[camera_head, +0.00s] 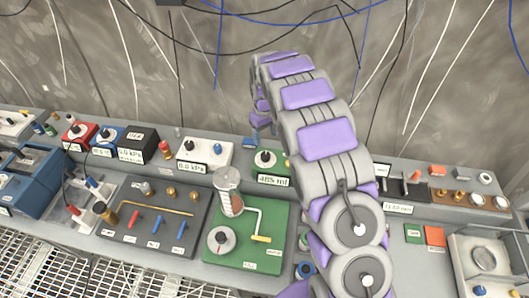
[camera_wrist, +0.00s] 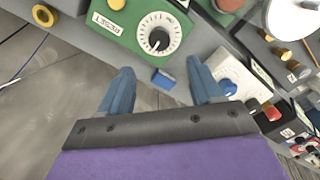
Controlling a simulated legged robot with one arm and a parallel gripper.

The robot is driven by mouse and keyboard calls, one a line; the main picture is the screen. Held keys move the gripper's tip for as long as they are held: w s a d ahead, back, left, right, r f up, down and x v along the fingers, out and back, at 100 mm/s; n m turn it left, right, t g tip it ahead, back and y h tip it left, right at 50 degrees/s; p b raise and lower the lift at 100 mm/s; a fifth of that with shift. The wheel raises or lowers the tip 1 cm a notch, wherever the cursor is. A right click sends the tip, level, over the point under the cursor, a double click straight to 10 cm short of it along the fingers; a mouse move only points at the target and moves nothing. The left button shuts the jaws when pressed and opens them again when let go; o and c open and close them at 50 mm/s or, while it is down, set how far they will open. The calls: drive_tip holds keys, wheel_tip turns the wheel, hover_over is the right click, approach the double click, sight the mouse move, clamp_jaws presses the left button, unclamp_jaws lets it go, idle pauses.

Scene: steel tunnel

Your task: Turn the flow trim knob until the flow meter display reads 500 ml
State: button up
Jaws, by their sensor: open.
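The flow display (camera_head: 273,180) reads 485 ml on the front of a green box (camera_head: 283,166), partly hidden by my arm. A black knob (camera_head: 265,158) sits on top of that box. In the wrist view a green box (camera_wrist: 130,40) carries a black knob (camera_wrist: 158,39) on a white marked dial; it looks like the same box. My gripper (camera_wrist: 160,82) is open and empty, its blue fingers apart and short of the knob. A small blue block (camera_wrist: 163,79) shows between the fingertips. In the head view my gripper is mostly hidden behind my arm.
A white 0.0 kPa box (camera_head: 202,154) stands left of the green box. A green board (camera_head: 262,225) with a clear cylinder (camera_head: 228,190) lies in front. A yellow button (camera_wrist: 116,4) sits beside the dial.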

sight(265, 154)
wheel_tip(265, 154, down, 11)
drive_tip(key=shift+r, duration=0.1)
drive_tip(key=shift+d, duration=0.1)
idle(0.3)
drive_tip(key=shift+c, duration=0.6)
drive_tip(key=c, duration=0.9)
